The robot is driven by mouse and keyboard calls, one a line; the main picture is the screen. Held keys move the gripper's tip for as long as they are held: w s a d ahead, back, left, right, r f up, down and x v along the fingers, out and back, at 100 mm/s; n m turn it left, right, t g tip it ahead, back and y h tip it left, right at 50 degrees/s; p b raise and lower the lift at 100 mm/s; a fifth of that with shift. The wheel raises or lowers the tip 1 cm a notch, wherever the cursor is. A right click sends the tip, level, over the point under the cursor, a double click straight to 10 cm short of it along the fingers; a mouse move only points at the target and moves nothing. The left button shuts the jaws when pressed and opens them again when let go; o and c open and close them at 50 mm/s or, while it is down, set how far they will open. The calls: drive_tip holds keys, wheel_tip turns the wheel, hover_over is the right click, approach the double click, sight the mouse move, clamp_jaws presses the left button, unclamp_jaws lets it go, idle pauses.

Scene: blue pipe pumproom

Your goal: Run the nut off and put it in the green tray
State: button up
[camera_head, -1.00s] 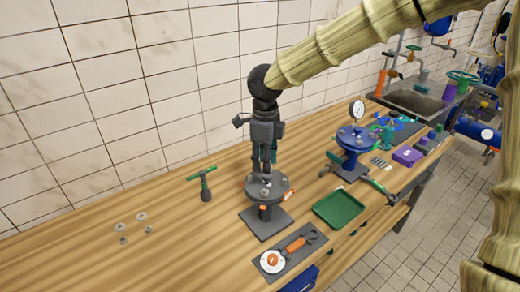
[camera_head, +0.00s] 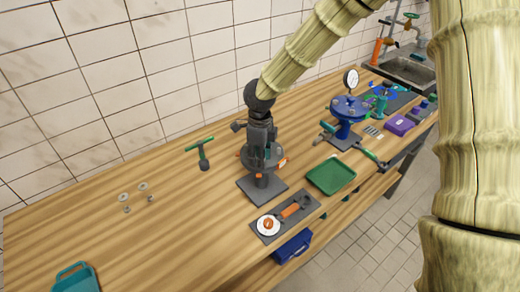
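A grey flange stand (camera_head: 262,187) with a round bolted top (camera_head: 274,155) stands on the wooden bench. My gripper (camera_head: 258,165) points down at the front part of the flange top, its fingers low against it. The gripper hides the nut it may be around, and whether its fingers are closed cannot be made out. The green tray (camera_head: 331,176) lies on the bench to the right of the stand and looks empty.
A dark mat (camera_head: 284,214) with an orange-handled tool (camera_head: 295,207) and a white dish (camera_head: 268,225) lies in front. A green T-handle tool (camera_head: 203,155) stands left. Washers and nuts (camera_head: 136,196) lie farther left. A blue gauge stand (camera_head: 347,113) is behind the tray.

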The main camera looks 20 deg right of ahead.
drive_tip(key=shift+f, duration=0.1)
drive_tip(key=shift+s, duration=0.1)
drive_tip(key=c, duration=0.3)
clamp_jaws()
drive_tip(key=shift+r+n+p, duration=0.3)
drive_tip(key=shift+p, duration=0.45)
drive_tip(key=n+p, duration=0.2)
drive_tip(key=p, duration=0.1)
